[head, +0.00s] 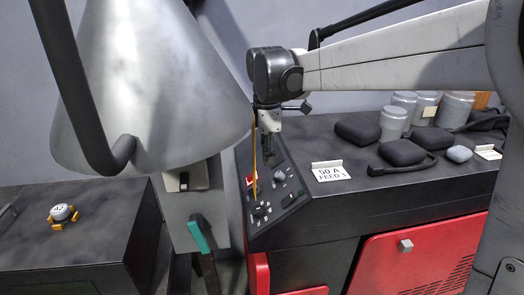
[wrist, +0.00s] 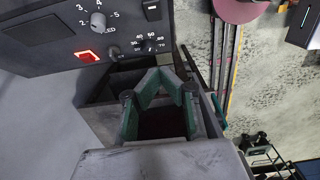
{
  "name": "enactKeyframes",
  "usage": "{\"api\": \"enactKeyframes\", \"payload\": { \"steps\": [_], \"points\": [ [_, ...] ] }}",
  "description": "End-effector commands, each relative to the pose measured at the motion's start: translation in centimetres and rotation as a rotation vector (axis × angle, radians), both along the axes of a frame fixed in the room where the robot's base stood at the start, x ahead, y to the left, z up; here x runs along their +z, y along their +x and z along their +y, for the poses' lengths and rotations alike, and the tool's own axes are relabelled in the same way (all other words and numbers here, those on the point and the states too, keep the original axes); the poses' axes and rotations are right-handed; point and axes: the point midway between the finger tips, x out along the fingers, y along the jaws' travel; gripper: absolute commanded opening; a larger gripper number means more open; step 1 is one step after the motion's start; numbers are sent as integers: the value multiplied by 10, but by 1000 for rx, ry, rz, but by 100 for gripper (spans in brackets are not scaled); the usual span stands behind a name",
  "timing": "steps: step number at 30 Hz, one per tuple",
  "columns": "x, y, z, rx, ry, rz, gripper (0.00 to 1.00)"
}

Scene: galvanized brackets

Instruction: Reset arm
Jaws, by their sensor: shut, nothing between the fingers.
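My gripper (head: 268,155) hangs from my arm, pointing down over the sloped control panel (head: 286,217) at the left end of a dark cabinet. In the wrist view my gripper (wrist: 160,72) shows its dark fingers with green inner faces drawn together at the tips, with nothing held. The control panel (wrist: 62,50) fills the upper left there, with a numbered knob (wrist: 97,21), a lit red switch (wrist: 87,56) and smaller knobs. I cannot tell the gap between fingertips and panel; I see no clear contact.
The dark worktop (head: 420,190) holds a "50 A FEED 3" sign (head: 331,173), grey jars (head: 394,122), and dark pouches (head: 358,131). A yellow-and-white item (head: 62,213) sits on the left box.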

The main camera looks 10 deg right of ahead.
Motion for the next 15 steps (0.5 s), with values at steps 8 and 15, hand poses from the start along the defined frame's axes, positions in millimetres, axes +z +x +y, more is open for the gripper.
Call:
{"api": "enactKeyframes", "payload": {
  "steps": [8,15],
  "points": [
    [-1,-28,-18,-164,19,-64,0],
    [-8,-78,-45,-477,76,-182,0]
  ]
}}
